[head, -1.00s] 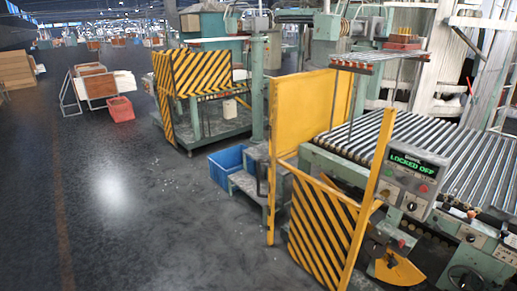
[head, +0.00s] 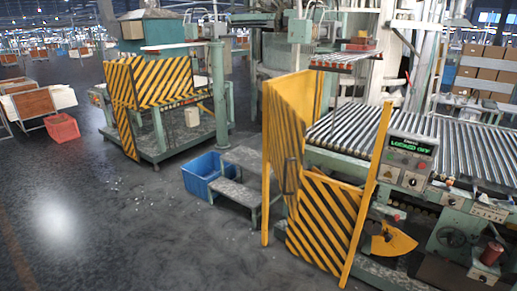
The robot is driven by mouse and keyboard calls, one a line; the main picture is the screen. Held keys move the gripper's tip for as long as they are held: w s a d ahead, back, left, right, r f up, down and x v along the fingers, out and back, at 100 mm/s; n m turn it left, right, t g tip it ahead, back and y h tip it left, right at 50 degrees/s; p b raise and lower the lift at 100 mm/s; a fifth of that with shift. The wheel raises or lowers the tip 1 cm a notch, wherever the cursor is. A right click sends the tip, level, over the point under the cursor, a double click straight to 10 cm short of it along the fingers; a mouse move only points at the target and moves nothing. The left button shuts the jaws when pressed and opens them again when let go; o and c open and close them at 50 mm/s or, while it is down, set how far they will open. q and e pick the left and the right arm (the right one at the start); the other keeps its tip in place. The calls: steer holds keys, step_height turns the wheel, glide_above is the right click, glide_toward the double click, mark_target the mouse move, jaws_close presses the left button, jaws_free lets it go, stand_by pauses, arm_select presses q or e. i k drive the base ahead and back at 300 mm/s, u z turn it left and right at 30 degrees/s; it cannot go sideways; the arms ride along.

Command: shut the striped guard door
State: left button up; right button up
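A yellow guard door (head: 285,125) with dark diagonal stripes stands upright at the near left corner of the roller machine. I see it at a steep angle, with a dark vertical handle (head: 291,176) on it. It looks swung out of line with the lower striped panel (head: 325,222) beside it. The space above that panel, up to the yellow post (head: 368,195), is uncovered, and rollers show behind. The door's hinge side is not clear. Neither of my grippers is in view.
A grey step stool (head: 235,192) and a blue bin (head: 203,172) stand left of the door. The roller bed (head: 440,145) lies behind, with a control box (head: 408,160) reading "LOCKED OFF". Another striped guard (head: 165,82) stands farther back. The floor at front left is clear.

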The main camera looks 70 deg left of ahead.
mark_target(292, 131)
steer(key=u, duration=2.7)
steer(key=k, duration=1.05)
steer(key=z, duration=0.85)
steer(key=i, duration=1.3)
steer(key=u, duration=0.5)
steer(key=i, duration=0.55)
steer(key=u, duration=0.6)
